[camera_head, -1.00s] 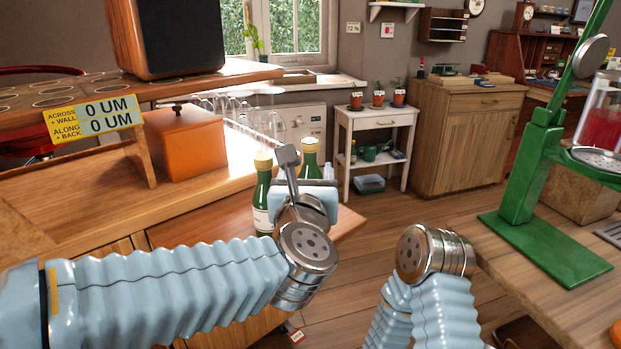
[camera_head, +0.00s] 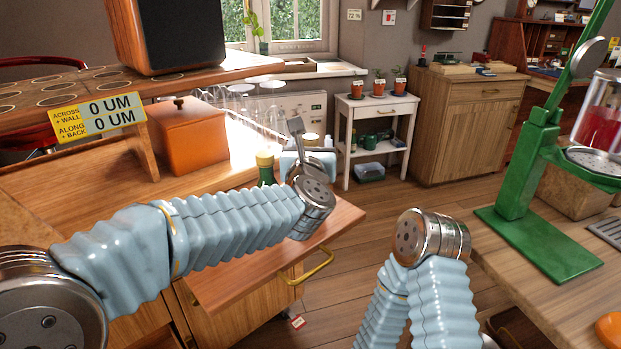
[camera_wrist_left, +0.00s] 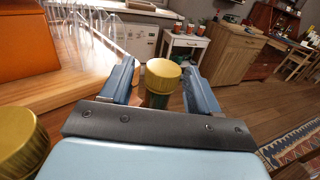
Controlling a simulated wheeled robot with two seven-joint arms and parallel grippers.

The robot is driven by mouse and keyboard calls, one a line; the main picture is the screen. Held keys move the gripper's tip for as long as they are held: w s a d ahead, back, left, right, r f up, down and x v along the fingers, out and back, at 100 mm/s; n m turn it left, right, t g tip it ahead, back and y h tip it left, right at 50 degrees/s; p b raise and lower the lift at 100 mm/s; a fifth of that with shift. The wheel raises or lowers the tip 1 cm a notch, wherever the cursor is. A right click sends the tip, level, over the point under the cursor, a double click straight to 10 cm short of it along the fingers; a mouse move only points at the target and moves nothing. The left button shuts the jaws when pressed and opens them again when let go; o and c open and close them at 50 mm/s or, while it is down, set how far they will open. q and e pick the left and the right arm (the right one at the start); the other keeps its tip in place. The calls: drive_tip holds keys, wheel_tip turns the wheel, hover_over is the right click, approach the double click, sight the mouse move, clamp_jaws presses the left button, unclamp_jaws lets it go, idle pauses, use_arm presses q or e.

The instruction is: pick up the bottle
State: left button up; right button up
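Two dark green bottles with gold caps stand on the wooden surface by my left gripper. The near bottle (camera_head: 265,170) is partly hidden by my left arm in the head view; its cap (camera_wrist_left: 20,138) fills the lower left of the left wrist view. The far bottle (camera_head: 311,138) is mostly hidden behind my left gripper. In the left wrist view, the far bottle's cap (camera_wrist_left: 162,76) shows between the two blue fingers of my left gripper (camera_wrist_left: 160,88), which are apart with a gap on the left of the cap. My right gripper is not in view, only my right arm.
An orange box (camera_head: 188,138) and upturned glasses (camera_head: 265,120) stand left of and behind the bottles. A green press (camera_head: 530,190) stands on the right table. Open floor lies between.

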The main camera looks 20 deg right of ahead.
use_arm(q)
clamp_jaws()
drive_tip(key=shift+r, duration=0.1)
idle(0.3)
